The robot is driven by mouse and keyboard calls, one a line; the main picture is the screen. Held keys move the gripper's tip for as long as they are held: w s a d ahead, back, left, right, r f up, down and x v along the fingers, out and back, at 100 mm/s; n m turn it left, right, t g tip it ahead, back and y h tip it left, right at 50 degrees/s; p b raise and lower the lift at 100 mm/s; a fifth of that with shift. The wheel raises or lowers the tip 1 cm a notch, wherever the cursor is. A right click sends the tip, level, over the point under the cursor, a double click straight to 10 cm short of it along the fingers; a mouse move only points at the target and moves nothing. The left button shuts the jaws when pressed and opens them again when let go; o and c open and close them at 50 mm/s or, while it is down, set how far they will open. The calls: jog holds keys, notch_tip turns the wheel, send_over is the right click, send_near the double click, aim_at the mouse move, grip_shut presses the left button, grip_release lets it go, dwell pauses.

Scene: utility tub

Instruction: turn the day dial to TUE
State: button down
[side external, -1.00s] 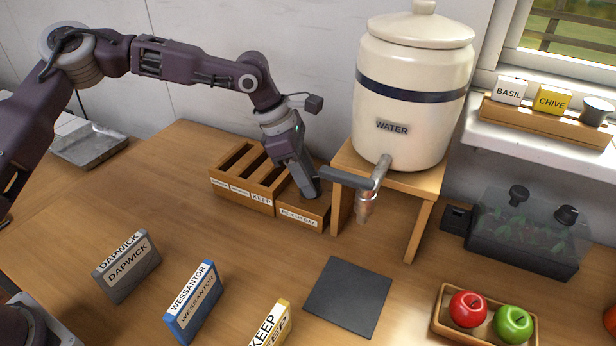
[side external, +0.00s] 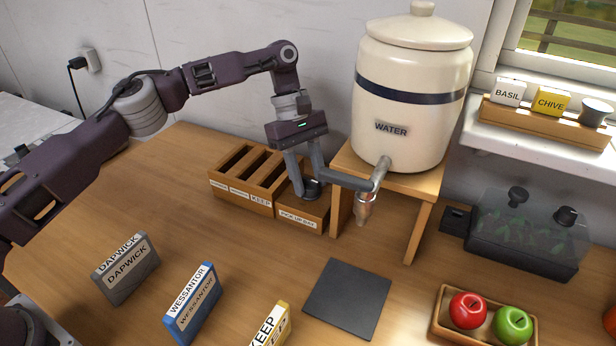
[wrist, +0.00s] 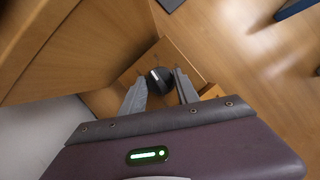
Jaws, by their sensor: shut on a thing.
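The day dial (side external: 313,188) is a dark round knob on top of a wooden box with a PICK UP DAY label (side external: 298,219) on its front. It also shows in the wrist view as a dark knob with a light mark (wrist: 158,80). My gripper (side external: 309,186) points down over the box, with one finger on each side of the dial, shut on it. In the wrist view my fingertips (wrist: 160,76) flank the knob. The day lettering around the dial is too small to read.
A wooden slotted rack (side external: 243,189) adjoins the dial box on the left. The WATER crock (side external: 411,110) on its wooden stand (side external: 419,188), with a tap (side external: 367,200), stands close on the right. Several labelled boxes and a dark mat (side external: 347,298) are in front.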

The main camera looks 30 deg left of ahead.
jog(key=shift+m, duration=0.8)
jog(key=c, duration=0.9)
grip_release()
